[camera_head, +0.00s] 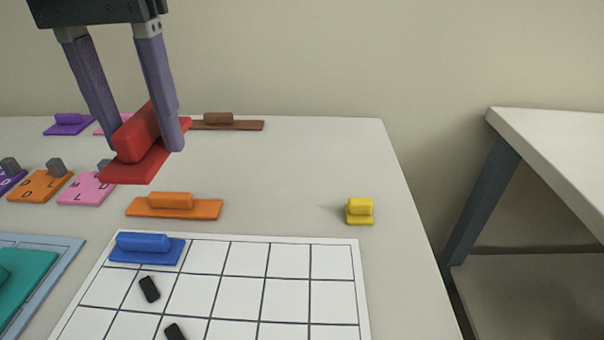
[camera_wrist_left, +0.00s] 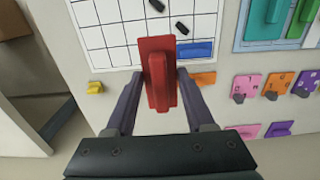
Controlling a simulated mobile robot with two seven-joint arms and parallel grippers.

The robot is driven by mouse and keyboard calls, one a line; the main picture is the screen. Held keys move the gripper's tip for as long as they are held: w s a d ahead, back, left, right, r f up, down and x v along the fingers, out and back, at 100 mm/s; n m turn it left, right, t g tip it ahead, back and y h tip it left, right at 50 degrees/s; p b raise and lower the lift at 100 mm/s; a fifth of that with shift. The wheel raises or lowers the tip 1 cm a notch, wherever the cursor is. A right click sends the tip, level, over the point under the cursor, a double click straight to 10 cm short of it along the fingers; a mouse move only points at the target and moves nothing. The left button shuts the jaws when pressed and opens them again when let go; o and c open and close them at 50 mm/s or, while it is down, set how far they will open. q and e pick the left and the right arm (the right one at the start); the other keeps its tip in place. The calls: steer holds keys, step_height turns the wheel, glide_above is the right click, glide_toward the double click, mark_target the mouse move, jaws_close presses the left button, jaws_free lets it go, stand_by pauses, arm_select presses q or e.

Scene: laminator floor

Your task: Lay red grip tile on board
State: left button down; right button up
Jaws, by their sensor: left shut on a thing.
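My left gripper (camera_head: 145,143) is shut on the red grip tile (camera_head: 139,168), holding it by its raised bar above the table, behind the board. The tile also shows between the fingers in the left wrist view (camera_wrist_left: 157,60). The white gridded board (camera_head: 240,290) lies at the table's front, with a blue grip tile (camera_head: 146,248) on its back left corner cell. Two small black pieces (camera_head: 149,289) lie on the board. My right gripper is not in view.
An orange grip tile (camera_head: 174,206) lies just behind the board, and a small yellow one (camera_head: 360,211) to the right. Lettered tiles (camera_head: 88,188), a brown tile (camera_head: 235,125) and a blue tray (camera_head: 70,255) are also around. The right side of the board is clear.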

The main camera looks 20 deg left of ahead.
arm_select(q)
steer(key=b, duration=0.4)
glide_above(199, 277)
step_height(199, 277, down, 15)
steer(key=shift+f, duration=0.1)
step_height(199, 277, down, 4)
steer(key=shift+f+b, duration=0.1)
steer(key=shift+b, duration=0.45)
steer(key=shift+f, duration=0.25)
steer(key=shift+f, duration=0.1)
steer(key=shift+c, duration=1.3)
jaws_free()
